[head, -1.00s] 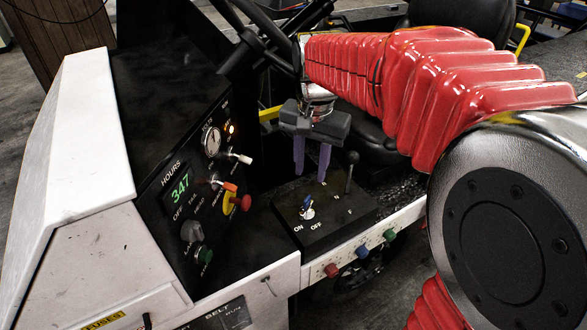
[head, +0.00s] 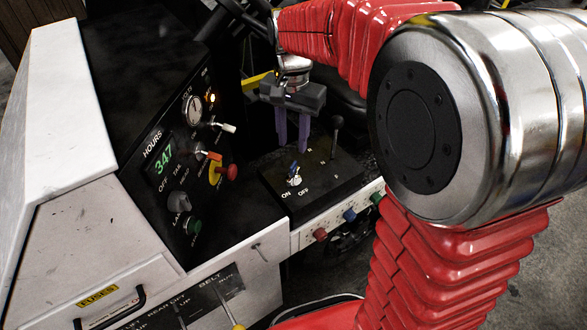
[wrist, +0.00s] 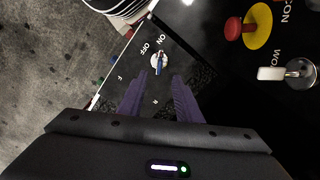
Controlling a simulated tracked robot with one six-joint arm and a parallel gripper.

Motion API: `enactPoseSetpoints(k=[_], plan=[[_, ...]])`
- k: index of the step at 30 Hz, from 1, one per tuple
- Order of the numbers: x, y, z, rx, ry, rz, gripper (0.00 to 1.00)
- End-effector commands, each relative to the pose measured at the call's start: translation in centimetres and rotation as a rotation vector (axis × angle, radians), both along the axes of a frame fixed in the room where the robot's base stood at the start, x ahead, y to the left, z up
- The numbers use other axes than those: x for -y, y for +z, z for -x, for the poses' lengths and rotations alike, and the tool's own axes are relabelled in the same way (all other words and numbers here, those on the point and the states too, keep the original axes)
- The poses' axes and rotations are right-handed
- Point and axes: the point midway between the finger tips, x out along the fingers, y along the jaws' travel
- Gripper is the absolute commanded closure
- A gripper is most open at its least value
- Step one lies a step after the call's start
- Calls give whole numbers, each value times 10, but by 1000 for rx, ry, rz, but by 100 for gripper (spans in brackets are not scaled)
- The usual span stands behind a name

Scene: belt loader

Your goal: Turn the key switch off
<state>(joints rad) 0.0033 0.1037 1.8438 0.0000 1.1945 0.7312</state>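The key switch (head: 294,179) is a round silver switch with a blue key, on a black panel (head: 330,184) with ON and OFF printed in front of it. It also shows in the wrist view (wrist: 159,61), just past the fingertips and between their lines. I cannot tell for sure which mark the key points at. My gripper (head: 292,147) hangs fingers down above and behind the switch in the head view. Its two purple fingers are apart with nothing between them, and they also show in the wrist view (wrist: 159,79). They seem clear of the key.
A black lever (head: 335,137) stands behind the switch on the same panel. Coloured buttons line the white front edge (head: 335,227).

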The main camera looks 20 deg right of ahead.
Motion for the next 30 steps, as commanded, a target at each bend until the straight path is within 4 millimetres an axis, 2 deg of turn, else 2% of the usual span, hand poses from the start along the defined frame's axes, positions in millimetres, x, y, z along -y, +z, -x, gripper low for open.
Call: enactPoseSetpoints(k=[18, 24, 30], plan=[[0, -95, 0, -3, 0, 0, 68], [0, -112, 0, -1, 0, 0, 68], [0, -114, 0, 0, 0, 0, 68]])
